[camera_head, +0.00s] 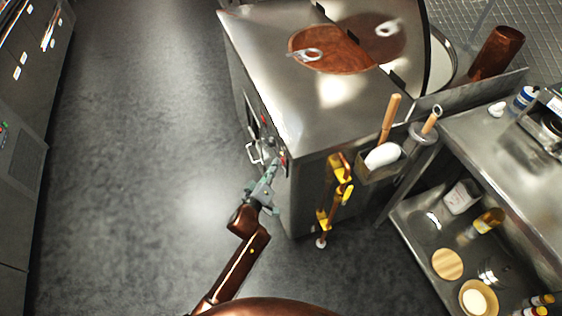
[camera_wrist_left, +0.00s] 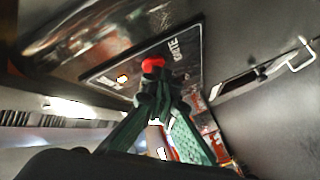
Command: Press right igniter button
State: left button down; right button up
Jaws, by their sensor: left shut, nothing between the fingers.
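A red button (camera_wrist_left: 153,65) sits on a dark control panel (camera_wrist_left: 185,52) with white lettering, partly readable as an ignite label. A small red spot on the oven's front also shows in the head view (camera_head: 283,160). My left gripper (camera_wrist_left: 158,100) is shut and empty, its green fingers converging just below the red button in the wrist view. Its tips partly cover the panel, and I cannot tell whether they touch the button. In the head view my left gripper (camera_head: 270,174) is at the oven's front face. My right gripper is out of view.
A steel shelf unit (camera_head: 410,222) is at right. The floor (camera_head: 140,150) at left is clear.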

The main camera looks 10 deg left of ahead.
pick_arm(q)
jog(key=shift+s+a+p, duration=0.35)
jog(key=shift+s+a, duration=0.05)
jog(key=shift+a, duration=0.15)
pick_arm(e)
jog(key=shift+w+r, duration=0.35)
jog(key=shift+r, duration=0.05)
pick_arm(q)
jog(key=s+a+p, duration=0.1)
jog(key=s+a, duration=0.1)
jog(key=a+p, duration=0.1)
jog(key=a, duration=0.1)
jog(key=shift+s+a+p, duration=0.1)
jog(key=shift+s+p, duration=0.25)
jog(key=shift+s, duration=0.05)
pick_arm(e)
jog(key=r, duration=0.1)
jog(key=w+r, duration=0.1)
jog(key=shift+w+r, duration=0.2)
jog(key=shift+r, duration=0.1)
